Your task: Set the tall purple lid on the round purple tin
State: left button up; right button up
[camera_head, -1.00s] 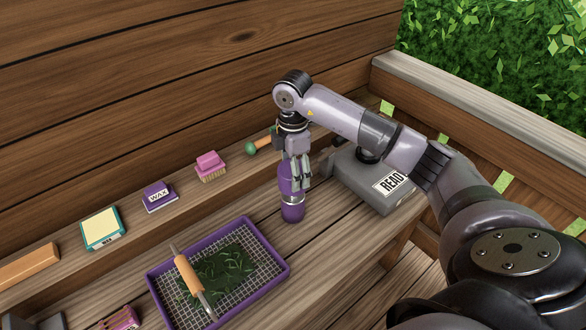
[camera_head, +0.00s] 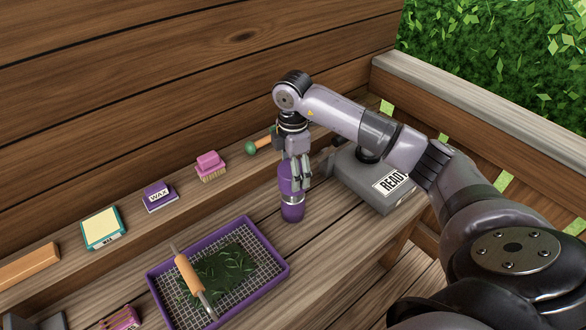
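The tall purple lid (camera_head: 286,180) stands upright on the round purple tin (camera_head: 292,212), with a silver band between the two purple parts. They look in line, but whether the lid is fully seated is too small to tell. My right gripper (camera_head: 298,175) points down at the lid, its fingers beside and in front of the lid's upper part. The fingers hide part of the lid, and whether they still press on it is unclear. My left gripper is out of view.
A purple tray (camera_head: 157,289) with mesh, dark leaves and a wooden-handled tool lies front left of the tin. A grey box marked READY (camera_head: 362,180) stands close to the right. A wax box (camera_head: 158,197) and a pink brush (camera_head: 210,166) sit on the back ledge.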

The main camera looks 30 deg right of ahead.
jog(key=shift+f+b, duration=2.15)
jog(key=shift+f, duration=1.25)
jog(key=o, duration=1.2)
jog(key=shift+r, duration=0.1)
notch_tip(320, 180, up, 12)
jog(key=shift+f, duration=0.1)
jog(key=shift+s, duration=0.1)
